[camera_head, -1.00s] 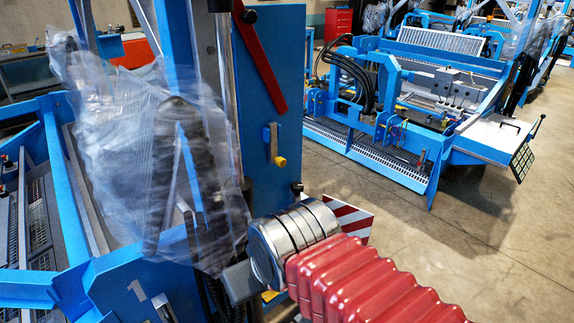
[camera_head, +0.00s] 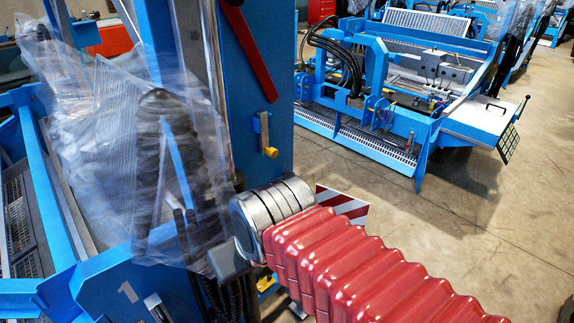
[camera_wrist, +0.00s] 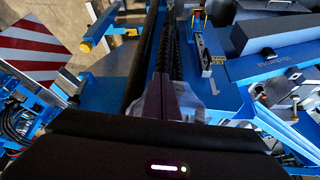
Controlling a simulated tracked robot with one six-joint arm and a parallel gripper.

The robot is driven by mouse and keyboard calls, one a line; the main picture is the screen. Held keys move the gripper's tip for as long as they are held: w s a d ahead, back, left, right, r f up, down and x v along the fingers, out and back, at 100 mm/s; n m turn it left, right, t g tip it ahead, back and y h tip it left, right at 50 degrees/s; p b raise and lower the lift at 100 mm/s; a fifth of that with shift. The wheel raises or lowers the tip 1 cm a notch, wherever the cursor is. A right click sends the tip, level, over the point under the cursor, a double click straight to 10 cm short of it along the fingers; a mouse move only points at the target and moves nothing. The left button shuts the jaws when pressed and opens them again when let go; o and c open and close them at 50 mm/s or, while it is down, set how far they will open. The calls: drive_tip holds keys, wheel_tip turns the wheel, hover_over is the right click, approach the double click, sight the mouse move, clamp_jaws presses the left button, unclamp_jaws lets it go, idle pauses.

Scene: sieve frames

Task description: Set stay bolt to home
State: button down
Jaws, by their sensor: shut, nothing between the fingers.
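A small metal latch bar with a yellow end (camera_head: 267,140) hangs on the blue post in the head view. A yellow-ended part also shows at the upper left of the wrist view (camera_wrist: 100,28). A silver pin (camera_head: 157,307) sits by the white number 1 on the blue frame. I cannot tell which of these is the stay bolt.
Clear plastic film (camera_head: 130,160) hangs over the machine close to my wrist. A red lever (camera_head: 248,45) is on the post above the latch. A red-and-white striped plate (camera_head: 343,205) stands behind my arm. Another blue machine (camera_head: 380,110) stands beyond open concrete floor (camera_head: 470,220).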

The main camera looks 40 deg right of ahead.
drive_tip(key=s+d+f+m+g+y, duration=0.1)
drive_tip(key=d+f+m+g+y, duration=0.5)
drive_tip(key=f+m, duration=0.55)
drive_tip(key=w+d+m+t+y, duration=0.4)
drive_tip(key=w+d+m+t, duration=0.5)
drive_tip(key=t, duration=0.3)
drive_tip(key=w+d+r+m+t+h, duration=0.2)
drive_tip(key=d+r+m+t+h, duration=0.2)
drive_tip(key=d, duration=0.8)
wheel_tip(320, 180, up, 3)
drive_tip(key=m+t, duration=0.2)
drive_tip(key=t, duration=0.2)
drive_tip(key=shift+d+t+h, duration=0.3)
drive_tip(key=shift+t+h, duration=0.1)
drive_tip(key=shift+w+m, duration=0.15)
drive_tip(key=shift+m, duration=0.1)
